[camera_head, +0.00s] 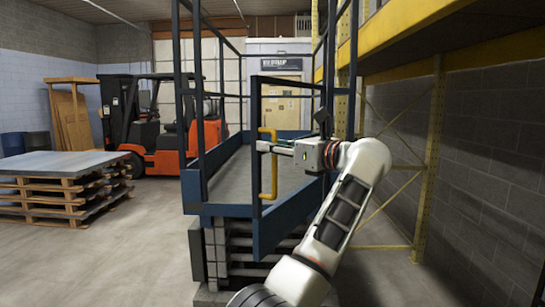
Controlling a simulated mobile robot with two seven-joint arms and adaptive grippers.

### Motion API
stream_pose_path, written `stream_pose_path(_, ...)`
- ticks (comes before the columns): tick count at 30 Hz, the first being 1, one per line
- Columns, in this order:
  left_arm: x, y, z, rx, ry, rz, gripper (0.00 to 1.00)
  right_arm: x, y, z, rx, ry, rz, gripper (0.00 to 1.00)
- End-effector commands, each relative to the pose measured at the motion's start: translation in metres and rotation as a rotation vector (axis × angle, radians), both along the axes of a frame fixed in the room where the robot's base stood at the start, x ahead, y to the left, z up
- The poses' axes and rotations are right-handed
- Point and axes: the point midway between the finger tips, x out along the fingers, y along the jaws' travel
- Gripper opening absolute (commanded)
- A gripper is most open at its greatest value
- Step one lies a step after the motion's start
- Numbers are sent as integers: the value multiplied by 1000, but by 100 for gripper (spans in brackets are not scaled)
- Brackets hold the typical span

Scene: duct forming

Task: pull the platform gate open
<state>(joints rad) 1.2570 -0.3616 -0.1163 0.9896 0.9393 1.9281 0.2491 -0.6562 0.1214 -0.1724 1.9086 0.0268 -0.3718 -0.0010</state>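The platform gate (255,190) is a dark blue frame with a solid lower panel. It stands at an angle to the platform's front, its free left edge toward me, so it looks partly open. A yellow handle (274,185) is fixed upright near that free edge.
The railed blue platform (222,209) stands on a block base. Yellow racking (428,165) and a grey wall are close on the right. A pallet stack (62,190) and an orange forklift (168,155) stand at left. The floor at front left is clear.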

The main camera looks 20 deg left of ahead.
Motion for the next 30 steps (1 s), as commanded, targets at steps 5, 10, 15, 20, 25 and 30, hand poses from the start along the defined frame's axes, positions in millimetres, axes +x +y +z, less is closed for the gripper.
stream_pose_path(5,0,0,37,0,-2,0,26,1,0,1,1,-2,-1,40)
stream_pose_path(10,0,0,60,1,0,0,26,1,0,1,1,-3,-1,40)
stream_pose_path(15,0,0,69,0,1,0,26,1,0,1,1,-3,-1,40)
stream_pose_path(20,0,0,70,1,2,0,26,2,0,1,1,-3,-1,40)
stream_pose_path(25,0,0,70,0,1,0,8,2,0,1,1,-4,-1,40)
stream_pose_path(30,0,1,70,3,2,1,0,2,0,1,2,-3,-2,40)
